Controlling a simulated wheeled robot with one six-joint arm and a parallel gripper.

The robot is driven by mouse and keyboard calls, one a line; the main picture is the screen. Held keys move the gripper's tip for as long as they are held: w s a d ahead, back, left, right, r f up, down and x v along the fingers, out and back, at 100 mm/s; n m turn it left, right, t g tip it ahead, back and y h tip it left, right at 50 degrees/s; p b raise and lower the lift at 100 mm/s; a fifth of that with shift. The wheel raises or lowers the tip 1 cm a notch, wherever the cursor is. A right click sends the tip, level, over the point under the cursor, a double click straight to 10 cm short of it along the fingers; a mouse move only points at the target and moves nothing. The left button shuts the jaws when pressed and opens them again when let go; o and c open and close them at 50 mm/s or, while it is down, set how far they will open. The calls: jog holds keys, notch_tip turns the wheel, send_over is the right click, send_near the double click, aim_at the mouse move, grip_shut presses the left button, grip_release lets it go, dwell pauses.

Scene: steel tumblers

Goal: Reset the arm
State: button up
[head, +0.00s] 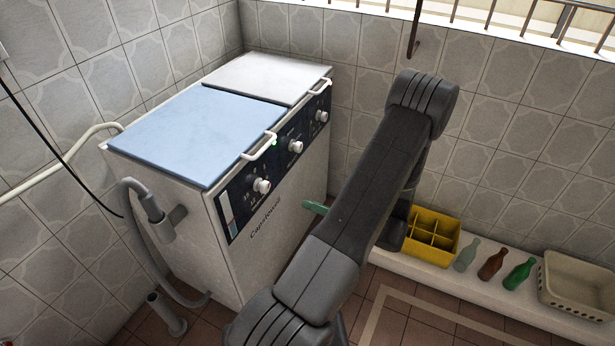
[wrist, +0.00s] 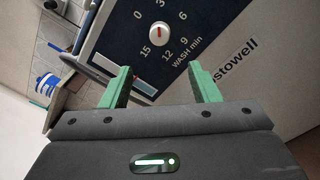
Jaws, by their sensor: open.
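My arm (head: 335,225) is dark grey and reaches across the middle of the head view, bent at a high elbow. My gripper (wrist: 162,78) is open and empty in the wrist view, its two green fingers apart. One green finger (head: 316,207) shows in the head view beside the front of the white washing machine (head: 285,215); the rest of my gripper is hidden behind my arm. In the wrist view the gripper faces the machine's dark panel, with a wash timer dial (wrist: 159,30) beyond the fingers. I cannot tell whether it touches the machine.
The machine has a blue lid (head: 195,135), a white lid (head: 268,77) and a grey hose (head: 140,235). On a low ledge at right are a yellow crate (head: 448,250), clear (head: 467,255), brown (head: 492,265) and green (head: 520,274) bottles, and a cream basket (head: 578,285).

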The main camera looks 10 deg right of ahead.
jog(key=x, duration=1.3)
jog(key=shift+w+a+b, duration=0.2)
jog(key=shift+a+b, duration=0.1)
jog(key=shift+a, duration=0.05)
jog(key=shift+a, duration=0.1)
jog(key=shift+f+n+b, duration=0.25)
jog(key=shift+n+b, duration=0.25)
jog(key=shift+b, duration=0.15)
jog(key=n+b, duration=0.4)
jog(key=b, duration=0.1)
jog(key=shift+n, duration=0.3)
jog(key=n+b, duration=0.6)
jog(key=b, duration=0.2)
jog(key=shift+r+g, duration=0.1)
jog(key=shift+g, duration=0.2)
jog(key=p, duration=0.2)
send_near(268, 189)
jog(key=shift+w+a+r, duration=0.15)
jog(key=shift+a+r, duration=0.1)
jog(key=shift+a, duration=0.1)
jog(key=shift+a, duration=0.1)
dwell(0.3)
